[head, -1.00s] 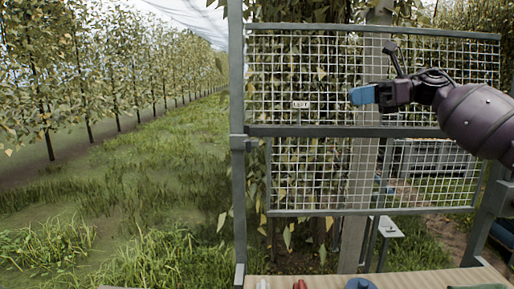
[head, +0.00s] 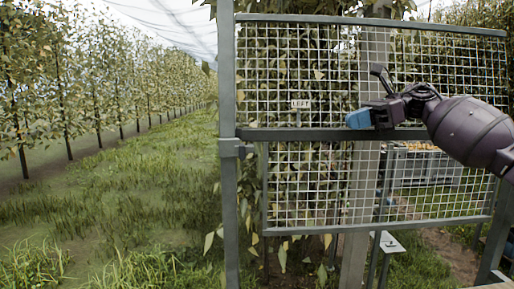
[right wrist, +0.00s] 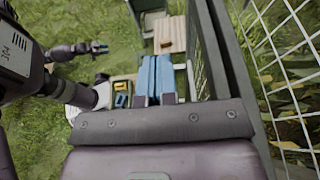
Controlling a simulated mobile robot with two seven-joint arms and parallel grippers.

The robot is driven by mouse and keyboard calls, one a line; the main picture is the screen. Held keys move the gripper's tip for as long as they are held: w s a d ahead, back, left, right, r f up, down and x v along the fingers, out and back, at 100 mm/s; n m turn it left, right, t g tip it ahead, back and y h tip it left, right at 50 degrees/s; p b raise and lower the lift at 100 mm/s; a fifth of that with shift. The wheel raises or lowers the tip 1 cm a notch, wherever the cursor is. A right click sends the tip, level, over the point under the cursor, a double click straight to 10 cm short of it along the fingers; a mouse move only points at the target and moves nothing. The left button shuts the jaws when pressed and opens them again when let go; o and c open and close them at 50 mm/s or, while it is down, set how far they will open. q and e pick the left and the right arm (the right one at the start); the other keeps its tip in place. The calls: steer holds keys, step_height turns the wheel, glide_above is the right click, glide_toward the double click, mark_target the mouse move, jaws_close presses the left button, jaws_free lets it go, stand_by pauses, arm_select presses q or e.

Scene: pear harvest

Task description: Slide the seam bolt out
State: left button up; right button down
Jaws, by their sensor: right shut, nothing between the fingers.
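A mesh gate with an upper panel (head: 300,70) and a lower panel (head: 310,190) stands in front of me, with a grey rail (head: 300,134) along the seam between them. A small "LEFT" label (head: 300,104) sits just above the rail. I cannot clearly make out the seam bolt; a grey bracket (head: 240,148) sits where the rail meets the left post. My right gripper (head: 358,118) is shut and empty, its blue fingertips in front of the seam, right of the label. Its blue fingers show in the right wrist view (right wrist: 155,78). My left gripper (right wrist: 100,48) appears small there; its jaws are unclear.
A grey post (head: 228,150) bounds the gate on the left, with open grass (head: 130,200) beyond. A trunk-like post (head: 362,200) and a crate of fruit (head: 415,150) stand behind the mesh. In the right wrist view, the frame (right wrist: 222,60) runs close beside my right fingers.

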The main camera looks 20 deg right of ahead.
mark_target(244, 149)
steer(key=r+p+x, duration=0.1)
steer(key=x, duration=2.2)
steer(key=shift+w+a+p, duration=0.25)
steer(key=shift+a+p, duration=0.05)
steer(key=shift+a, duration=0.2)
steer(key=shift+f, duration=0.1)
